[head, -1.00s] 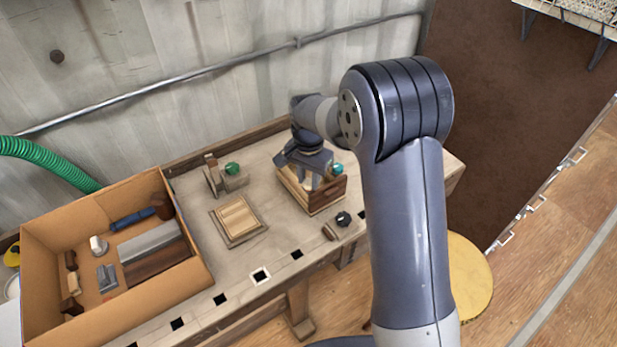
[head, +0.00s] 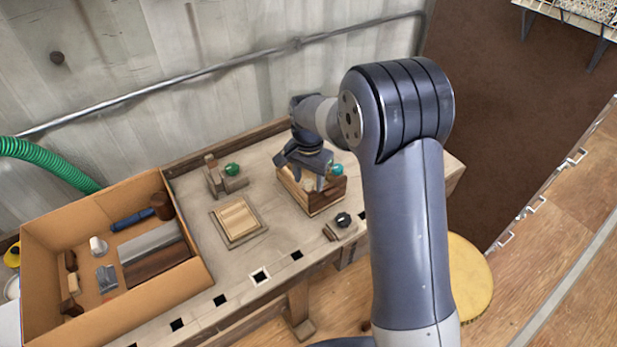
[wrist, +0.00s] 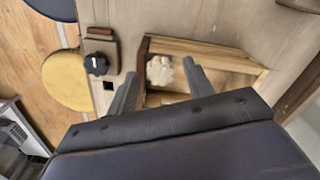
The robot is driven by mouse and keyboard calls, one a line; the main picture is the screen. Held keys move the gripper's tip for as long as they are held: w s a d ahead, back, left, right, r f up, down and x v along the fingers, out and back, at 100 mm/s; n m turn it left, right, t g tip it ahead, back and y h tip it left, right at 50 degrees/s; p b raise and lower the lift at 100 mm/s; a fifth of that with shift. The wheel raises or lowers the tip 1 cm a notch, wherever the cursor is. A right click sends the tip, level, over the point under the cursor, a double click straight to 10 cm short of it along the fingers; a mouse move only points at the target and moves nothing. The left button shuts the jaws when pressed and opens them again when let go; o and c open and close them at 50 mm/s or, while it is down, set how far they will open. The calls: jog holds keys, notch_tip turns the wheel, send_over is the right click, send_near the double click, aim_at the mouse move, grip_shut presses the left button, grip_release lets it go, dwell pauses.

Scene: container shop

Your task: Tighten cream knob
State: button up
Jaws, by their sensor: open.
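The cream knob (wrist: 160,72) shows in the wrist view as a pale lobed knob at the dark side wall of an open wooden box (wrist: 205,50). My gripper (wrist: 160,68) is open, with one finger to each side of the knob and a visible gap on both sides. In the head view my gripper (head: 303,176) is over the wooden box (head: 328,198) on the workbench, and the knob (head: 309,186) is mostly hidden behind a finger. I cannot tell how deep the fingers reach around the knob.
A black knob on a small block (head: 343,219) stands at the bench's front edge. A teal knob (head: 337,169) and a green knob (head: 232,169) are nearby. A framed wooden panel (head: 238,220) lies to the left, beside a large cardboard box of tools (head: 195,262).

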aim_at(308, 182)
notch_tip(308, 182, up, 11)
jog(key=shift+f+b, duration=0.15)
jog(key=shift+b, duration=0.2)
notch_tip(308, 182, down, 11)
jog(key=shift+r+p, duration=0.1)
jog(key=shift+p, duration=0.25)
dwell(0.4)
